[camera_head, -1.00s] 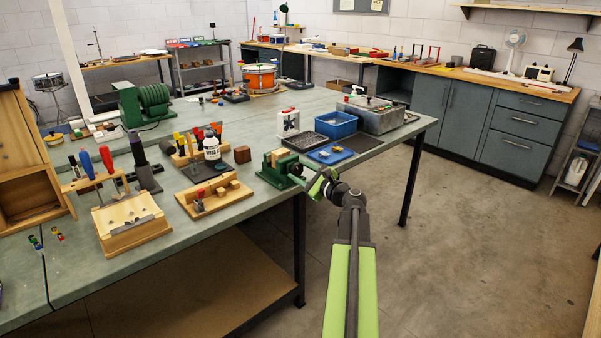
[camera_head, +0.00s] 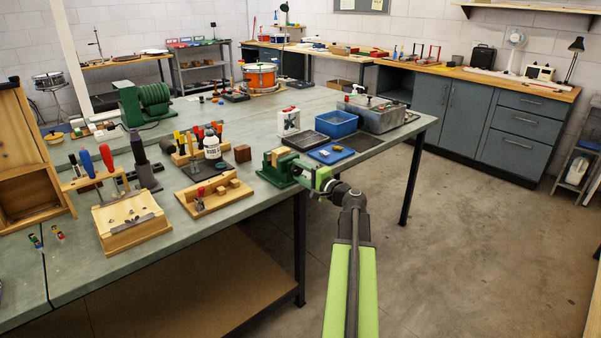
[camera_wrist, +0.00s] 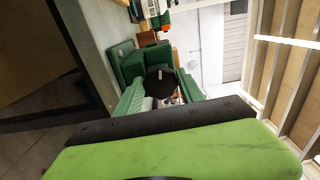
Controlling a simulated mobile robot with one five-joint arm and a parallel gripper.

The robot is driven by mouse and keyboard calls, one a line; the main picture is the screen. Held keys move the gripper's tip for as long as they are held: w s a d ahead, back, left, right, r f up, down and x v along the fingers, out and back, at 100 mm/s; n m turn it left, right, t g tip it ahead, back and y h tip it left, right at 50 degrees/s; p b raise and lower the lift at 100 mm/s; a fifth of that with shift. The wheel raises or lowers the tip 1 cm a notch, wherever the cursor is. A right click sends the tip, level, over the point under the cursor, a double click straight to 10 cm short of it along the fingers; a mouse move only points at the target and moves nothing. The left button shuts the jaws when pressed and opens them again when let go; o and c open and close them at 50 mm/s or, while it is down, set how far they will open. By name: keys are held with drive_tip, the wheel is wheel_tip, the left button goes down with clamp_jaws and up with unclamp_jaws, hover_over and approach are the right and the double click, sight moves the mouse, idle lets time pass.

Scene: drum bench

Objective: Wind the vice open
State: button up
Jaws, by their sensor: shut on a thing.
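The green vice (camera_head: 277,176) with wood-lined jaws (camera_head: 279,155) stands at the front edge of the green bench. In the wrist view, part of its green body (camera_wrist: 124,64) shows beyond my fingers. My gripper (camera_head: 317,178) is at the vice's right end, just off the bench edge, where its winding handle is. In the wrist view, my gripper (camera_wrist: 160,94) is shut on the dark handle (camera_wrist: 160,80), between its two green fingers. The handle is mostly hidden by the fingers, and its exact angle cannot be told. The gap between the jaws is too small to judge.
A blue mat (camera_head: 331,154) with small parts and a blue bin (camera_head: 336,124) lie behind the vice. The floor (camera_head: 450,240) right of the bench is clear.

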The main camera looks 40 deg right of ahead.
drive_tip(key=n, duration=0.5)
drive_tip(key=shift+n, duration=0.3)
drive_tip(key=shift+d+f+n, duration=0.1)
drive_tip(key=shift+n, duration=2.1)
drive_tip(key=o, duration=1.4)
drive_tip(key=shift+w, duration=0.1)
drive_tip(key=shift+c, duration=0.2)
drive_tip(key=shift+f, duration=0.1)
drive_tip(key=s+a, duration=0.1)
drive_tip(key=s, duration=1.6)
drive_tip(key=shift+s+a, duration=0.15)
drive_tip(key=shift+s, duration=0.1)
